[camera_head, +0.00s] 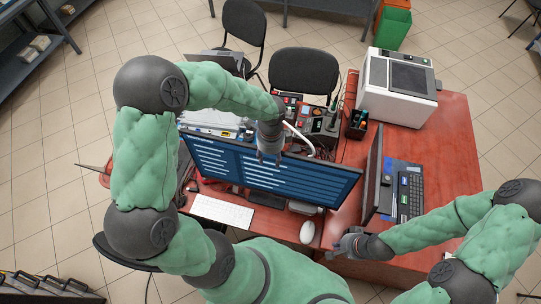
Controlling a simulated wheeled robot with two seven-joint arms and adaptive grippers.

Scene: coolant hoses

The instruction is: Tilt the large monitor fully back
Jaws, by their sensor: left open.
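The large monitor (300,182) is a wide dark screen with blue panels and white lines, standing on the red desk and facing me. Its top edge runs from upper left to lower right. My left gripper (268,159) reaches over from the left and points down at the middle of the top edge. It is open, its fingers overlapping the screen in the picture; I cannot tell whether they touch it. My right gripper (338,248) is low at the desk's front edge, right of the mouse, apart from the monitor. Its fingers are too small to read.
A white keyboard (222,211) and white mouse (307,232) lie before the monitor. A second, thin monitor (373,172) and a dark keyboard (410,195) stand to the right. A white printer (398,88) and cluttered equipment (315,120) are behind. Black chairs (303,72) stand beyond.

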